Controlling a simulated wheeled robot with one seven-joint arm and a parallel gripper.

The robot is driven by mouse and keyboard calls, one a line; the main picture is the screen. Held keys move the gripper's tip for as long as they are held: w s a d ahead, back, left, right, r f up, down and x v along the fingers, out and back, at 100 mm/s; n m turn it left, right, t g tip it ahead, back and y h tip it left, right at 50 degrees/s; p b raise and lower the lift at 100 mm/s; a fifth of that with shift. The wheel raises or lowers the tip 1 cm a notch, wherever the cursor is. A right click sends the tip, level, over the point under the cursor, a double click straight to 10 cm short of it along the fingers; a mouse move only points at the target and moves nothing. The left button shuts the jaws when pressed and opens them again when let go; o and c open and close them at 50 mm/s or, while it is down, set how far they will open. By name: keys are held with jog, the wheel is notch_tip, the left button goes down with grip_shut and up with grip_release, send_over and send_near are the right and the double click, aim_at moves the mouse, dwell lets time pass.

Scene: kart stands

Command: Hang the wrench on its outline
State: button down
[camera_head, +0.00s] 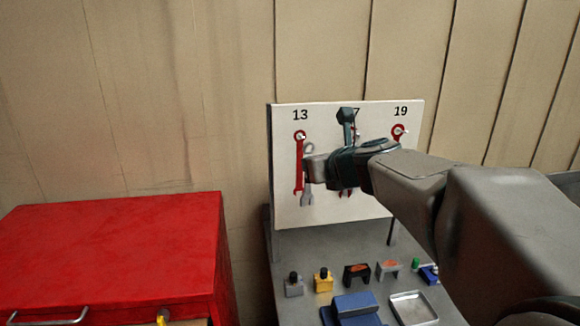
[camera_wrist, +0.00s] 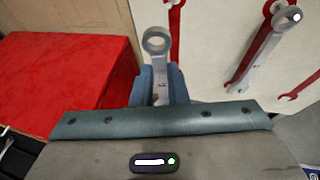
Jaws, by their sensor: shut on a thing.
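My gripper (camera_head: 312,168) is shut on a grey wrench (camera_head: 308,197) in front of the white board (camera_head: 340,212). The wrench is roughly upright, ring end up and open jaw down. In the wrist view its ring (camera_wrist: 156,41) stands above my fingers (camera_wrist: 158,85), apart from any peg. The red outline under "13" (camera_head: 298,165) has a bare peg at its top and lies just left of the wrench in the head view. The wrist view shows part of this outline (camera_wrist: 175,28) behind and right of the ring. I cannot tell the gap to the board.
Another grey wrench (camera_wrist: 262,52) hangs from a peg over the middle outline. The red outline under "19" (camera_head: 398,131) is partly hidden by my arm. Several small items and a metal tray (camera_head: 413,308) lie on the grey bench below. A red cabinet (camera_head: 110,245) stands left.

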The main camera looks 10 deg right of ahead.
jog(key=shift+w+f, duration=0.2)
jog(key=shift+w, duration=1.85)
jog(key=shift+w+f, duration=0.2)
jog(key=shift+w, duration=1.8)
jog(key=c, duration=1.3)
grip_release()
jog(key=shift+c, duration=0.2)
